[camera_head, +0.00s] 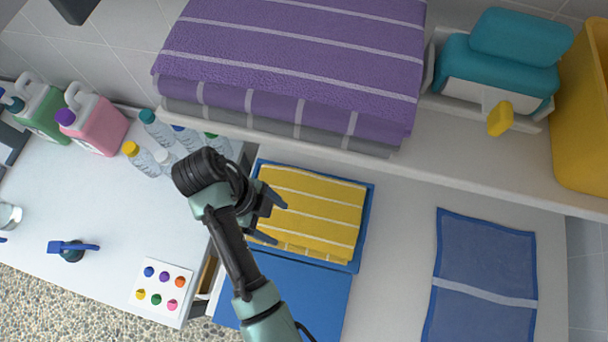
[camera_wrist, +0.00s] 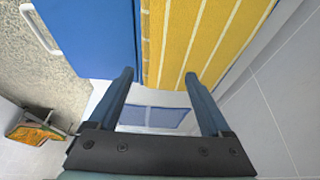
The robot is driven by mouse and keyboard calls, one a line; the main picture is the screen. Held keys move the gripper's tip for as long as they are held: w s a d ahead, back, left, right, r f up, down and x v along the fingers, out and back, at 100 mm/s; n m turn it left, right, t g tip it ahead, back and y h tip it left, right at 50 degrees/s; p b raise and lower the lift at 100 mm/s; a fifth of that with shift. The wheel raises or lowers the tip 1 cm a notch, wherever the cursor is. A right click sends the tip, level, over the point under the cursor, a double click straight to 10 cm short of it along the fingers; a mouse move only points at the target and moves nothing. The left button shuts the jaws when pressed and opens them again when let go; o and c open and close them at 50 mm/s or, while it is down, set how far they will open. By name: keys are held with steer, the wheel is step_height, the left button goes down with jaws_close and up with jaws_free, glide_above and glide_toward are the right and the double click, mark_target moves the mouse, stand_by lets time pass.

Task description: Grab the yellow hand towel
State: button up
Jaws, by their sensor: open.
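The yellow hand towel (camera_head: 318,208) has white stripes and lies folded on a blue tray or kennel top (camera_head: 369,222) below the purple towels. In the wrist view the yellow towel (camera_wrist: 196,38) fills the upper middle and right. My gripper (camera_head: 276,216) is open and empty, over the towel's left edge in the head view. In the wrist view its two fingers (camera_wrist: 160,84) are apart, with their tips close to the towel's edge and nothing between them. I cannot tell whether they touch the towel.
Folded purple towels (camera_head: 293,47) lie on a shelf (camera_head: 480,184) above. A blue cloth (camera_head: 487,262) with a pale stripe lies at right. Several bottles and a pink jug (camera_head: 98,125) stand on the white counter (camera_head: 60,210) at left. A blue panel (camera_head: 300,290) lies below the towel.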

glide_toward(298, 238)
steer(key=x, duration=0.2)
steer(key=shift+s+d+f, duration=0.1)
steer(key=shift+d+f, duration=0.2)
steer(key=shift+p+x, duration=0.45)
steer(key=shift+x, duration=2.75)
steer(key=shift+a, duration=0.1)
jaws_close()
